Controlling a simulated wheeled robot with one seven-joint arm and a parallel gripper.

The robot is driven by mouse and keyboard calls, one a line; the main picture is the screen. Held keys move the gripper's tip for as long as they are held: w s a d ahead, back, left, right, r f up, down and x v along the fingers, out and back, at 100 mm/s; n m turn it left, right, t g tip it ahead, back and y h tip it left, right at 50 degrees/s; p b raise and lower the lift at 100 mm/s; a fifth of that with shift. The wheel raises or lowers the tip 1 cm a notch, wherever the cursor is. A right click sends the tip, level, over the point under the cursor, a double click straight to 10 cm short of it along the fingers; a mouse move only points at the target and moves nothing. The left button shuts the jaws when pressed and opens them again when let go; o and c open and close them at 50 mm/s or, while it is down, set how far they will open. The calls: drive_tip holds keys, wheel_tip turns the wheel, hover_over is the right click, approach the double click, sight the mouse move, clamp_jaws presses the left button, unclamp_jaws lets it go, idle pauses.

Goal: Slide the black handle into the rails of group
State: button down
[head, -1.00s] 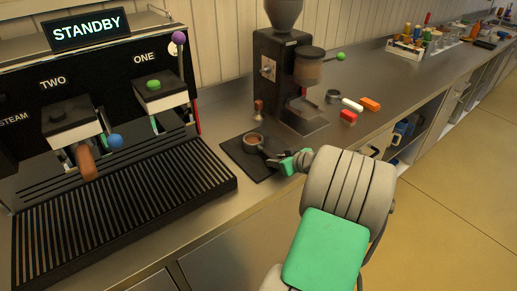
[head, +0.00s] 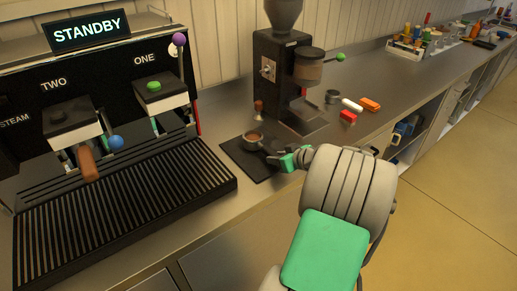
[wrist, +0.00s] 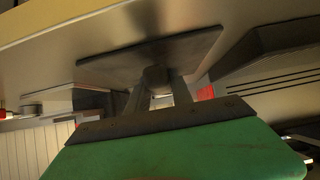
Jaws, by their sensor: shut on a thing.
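A portafilter with brown coffee in its basket (head: 253,140) shows in the head view over a black mat (head: 243,167). My gripper (head: 277,157) is shut on its handle, which the fingers mostly hide. In the wrist view the dark handle end (wrist: 156,75) sits between the two fingers. The basket looks level and slightly above the mat. The espresso machine's group ONE (head: 163,98) has no handle under it. Group TWO (head: 72,125) holds a portafilter with a brown handle (head: 88,163).
A black grinder (head: 280,75) and a brown-handled tamper (head: 259,108) stand behind the mat. Red (head: 348,116), white and orange items lie to the right. The slatted drip tray (head: 120,205) lies left. A purple-knobbed lever (head: 179,40) stands beside group ONE.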

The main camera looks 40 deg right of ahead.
drive_tip(key=shift+r+p, duration=1.25)
drive_tip(key=shift+r, duration=1.55)
drive_tip(key=shift+n+y, duration=0.8)
drive_tip(key=shift+n, duration=0.1)
drive_tip(key=w+a, duration=0.1)
drive_tip(key=a, duration=0.4)
drive_tip(key=w+a+r, duration=0.1)
drive_tip(key=w+a, duration=0.1)
drive_tip(key=a, duration=0.4)
drive_tip(key=w+a+r, duration=0.1)
drive_tip(key=w+a, duration=0.1)
drive_tip(key=a, duration=0.4)
drive_tip(key=shift+w+r, duration=0.1)
drive_tip(key=shift+n+y, duration=0.6)
drive_tip(key=a, duration=0.4)
drive_tip(key=s+a, duration=0.1)
drive_tip(key=a, duration=0.9)
drive_tip(key=shift+s+r, duration=0.2)
drive_tip(key=shift+r, duration=0.2)
